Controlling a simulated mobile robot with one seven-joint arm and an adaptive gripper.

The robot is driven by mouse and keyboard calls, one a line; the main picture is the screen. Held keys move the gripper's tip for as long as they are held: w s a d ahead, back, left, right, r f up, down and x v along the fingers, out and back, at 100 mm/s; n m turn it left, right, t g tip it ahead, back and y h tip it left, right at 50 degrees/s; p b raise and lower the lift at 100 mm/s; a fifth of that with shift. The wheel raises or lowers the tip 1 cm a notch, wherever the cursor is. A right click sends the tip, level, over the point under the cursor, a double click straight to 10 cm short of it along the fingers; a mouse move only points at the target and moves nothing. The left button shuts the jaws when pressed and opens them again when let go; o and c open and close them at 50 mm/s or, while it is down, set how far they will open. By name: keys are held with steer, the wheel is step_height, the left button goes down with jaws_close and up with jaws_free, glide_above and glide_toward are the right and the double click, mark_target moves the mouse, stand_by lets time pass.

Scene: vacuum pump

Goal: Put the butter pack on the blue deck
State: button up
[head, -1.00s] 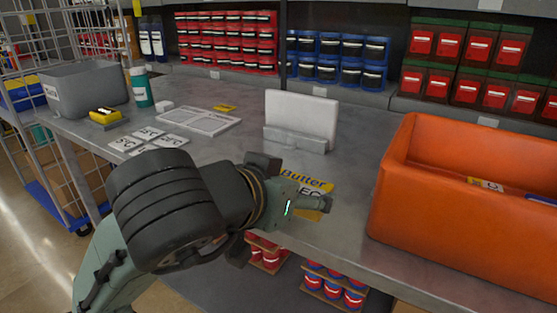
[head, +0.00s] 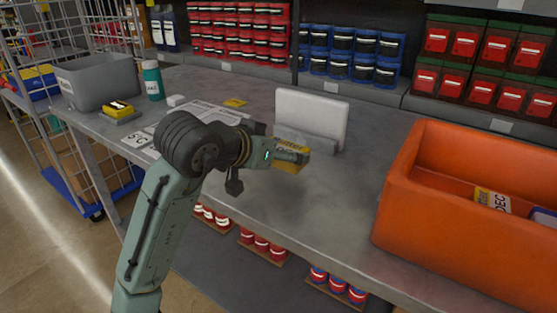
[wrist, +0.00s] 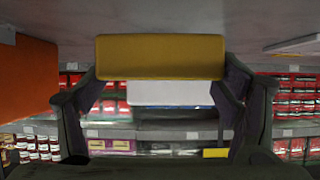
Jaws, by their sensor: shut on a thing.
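The yellow butter pack (head: 292,142) is between the fingers of my gripper (head: 287,153), in front of the white upright panel. My gripper is shut on it and hides part of its label. In the wrist view, which looks upside down, the plain yellow side of the pack (wrist: 160,57) spans between both fingers of the gripper (wrist: 163,78). The pack appears raised off the grey worktop. A blue deck (head: 68,190) forms the floor of the wire cage trolley at the left, low near the ground. Cage bars and the table's leg partly cover it.
The orange crate (head: 437,213) stands at the right of the worktop (head: 330,205), with another yellow pack (head: 492,199) inside. The white panel (head: 311,116) stands behind my gripper. A grey bin (head: 96,78), a green bottle (head: 152,80) and a yellow-topped device (head: 118,108) stand at the left.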

mark_target(275, 164)
steer(key=shift+f, duration=1.75)
steer(key=shift+f, duration=0.2)
steer(key=o, duration=1.3)
steer(key=shift+r, duration=0.2)
steer(key=b+v, duration=0.1)
steer(key=v, duration=1.1)
